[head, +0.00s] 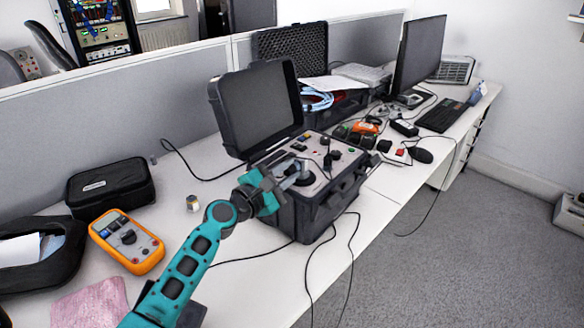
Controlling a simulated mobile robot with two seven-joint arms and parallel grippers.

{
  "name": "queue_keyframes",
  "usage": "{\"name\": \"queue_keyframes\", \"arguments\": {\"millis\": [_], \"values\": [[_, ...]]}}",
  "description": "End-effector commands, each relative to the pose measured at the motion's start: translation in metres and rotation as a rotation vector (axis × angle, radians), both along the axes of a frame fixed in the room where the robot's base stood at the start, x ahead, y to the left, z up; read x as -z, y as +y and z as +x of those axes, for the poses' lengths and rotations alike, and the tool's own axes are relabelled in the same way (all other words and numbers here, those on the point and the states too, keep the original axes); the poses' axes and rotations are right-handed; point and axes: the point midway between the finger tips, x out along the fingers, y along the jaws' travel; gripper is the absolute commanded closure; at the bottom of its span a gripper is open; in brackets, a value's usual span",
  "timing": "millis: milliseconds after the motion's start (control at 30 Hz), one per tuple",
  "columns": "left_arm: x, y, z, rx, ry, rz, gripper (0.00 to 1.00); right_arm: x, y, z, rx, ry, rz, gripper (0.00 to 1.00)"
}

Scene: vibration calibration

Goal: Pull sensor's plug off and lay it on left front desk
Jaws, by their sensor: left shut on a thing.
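My left gripper (290,178) reaches in from the lower left over the panel of an open black calibrator case (318,150). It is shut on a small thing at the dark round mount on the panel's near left. This looks to be the sensor's plug, but the fingers hide most of it, and I cannot tell whether it is still joined to the sensor. The sensor is not clearly seen behind the fingers. The left front desk (240,288) is white, with bare room before the case. My right gripper is not in view.
An orange multimeter (126,241), a black pouch (111,187) and a pink cloth (92,304) lie on the left. A small jar (193,203) stands behind my arm. Thin black cables hang over the desk's front edge. A monitor (419,57) and keyboard (442,115) are farther right.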

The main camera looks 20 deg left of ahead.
Motion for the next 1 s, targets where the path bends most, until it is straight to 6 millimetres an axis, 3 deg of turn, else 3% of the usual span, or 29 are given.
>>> {"name": "queue_keyframes", "arguments": {"millis": [1000], "values": [[-0.002, 0.000, 0.000, -0.001, 0.068, -0.266, 1.00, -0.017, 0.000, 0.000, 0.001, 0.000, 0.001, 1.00]]}}
